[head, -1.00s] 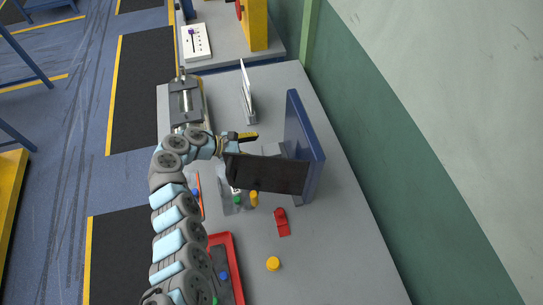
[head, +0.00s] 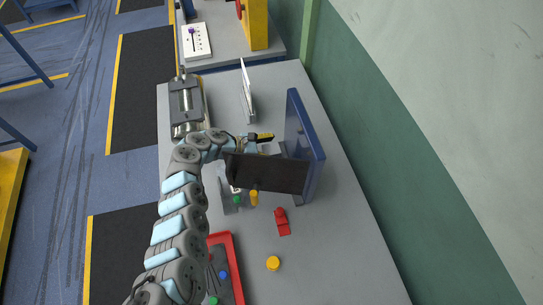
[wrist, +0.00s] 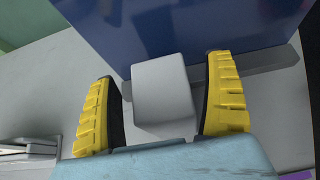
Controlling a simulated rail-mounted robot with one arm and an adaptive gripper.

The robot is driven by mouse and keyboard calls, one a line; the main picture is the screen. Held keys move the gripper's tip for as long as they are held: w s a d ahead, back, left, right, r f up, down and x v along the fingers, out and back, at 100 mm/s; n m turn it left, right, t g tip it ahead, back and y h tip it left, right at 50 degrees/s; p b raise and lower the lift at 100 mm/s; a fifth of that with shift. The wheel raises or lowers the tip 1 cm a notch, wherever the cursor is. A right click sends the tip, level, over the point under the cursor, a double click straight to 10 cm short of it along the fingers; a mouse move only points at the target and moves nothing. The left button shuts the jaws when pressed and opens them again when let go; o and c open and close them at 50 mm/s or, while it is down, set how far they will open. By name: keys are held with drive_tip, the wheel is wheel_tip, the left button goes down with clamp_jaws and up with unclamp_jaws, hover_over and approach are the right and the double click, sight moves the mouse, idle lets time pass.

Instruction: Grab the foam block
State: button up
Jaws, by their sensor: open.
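A light grey block, which looks like the foam block (wrist: 160,88), stands on the grey tabletop in the wrist view, close in front of a dark blue panel. My gripper (wrist: 163,72) is open. Its two yellow ribbed fingers lie on either side of the block, with a visible gap on each side. I cannot tell how far down the fingers reach. In the head view my gripper (head: 264,138) is above the table beside the blue panel (head: 304,130). There the block is mostly hidden by the gripper and a dark flap.
The dark flap (head: 265,173) stands out from the blue panel, close to my gripper. A white upright rack (head: 248,95) is behind. A red part (head: 282,221), yellow pieces and a red tray (head: 234,255) lie nearer. The table's front right is mostly clear.

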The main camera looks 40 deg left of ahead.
drive_tip(key=shift+x, duration=1.1)
drive_tip(key=c, duration=1.3)
drive_tip(key=shift+c, duration=0.2)
drive_tip(key=shift+r, duration=0.2)
